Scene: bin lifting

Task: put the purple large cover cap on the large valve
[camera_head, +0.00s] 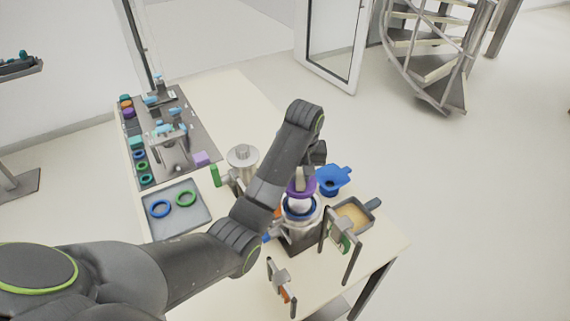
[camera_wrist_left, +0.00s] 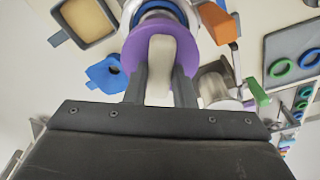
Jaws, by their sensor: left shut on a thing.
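The purple large cover cap (camera_head: 301,188) is a purple ring with a pale grip standing up from its middle. My left gripper (camera_head: 308,170) is shut on that grip, and in the left wrist view the purple cap (camera_wrist_left: 194,45) sits just beyond the two fingers (camera_wrist_left: 160,85). Below the cap stands a silver fitting (camera_head: 300,228) with a blue ring on top, which appears to be the large valve. The cap is over it in the head view; I cannot tell whether they touch. My right gripper is not in view.
A blue funnel-like part (camera_head: 333,180) and a tray with beige contents (camera_head: 372,207) stand to the right. A silver canister (camera_head: 243,158) stands to the left. A grey tray (camera_head: 176,223) holds a blue and a green ring. Metal brackets (camera_head: 344,232) stand near the table's front.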

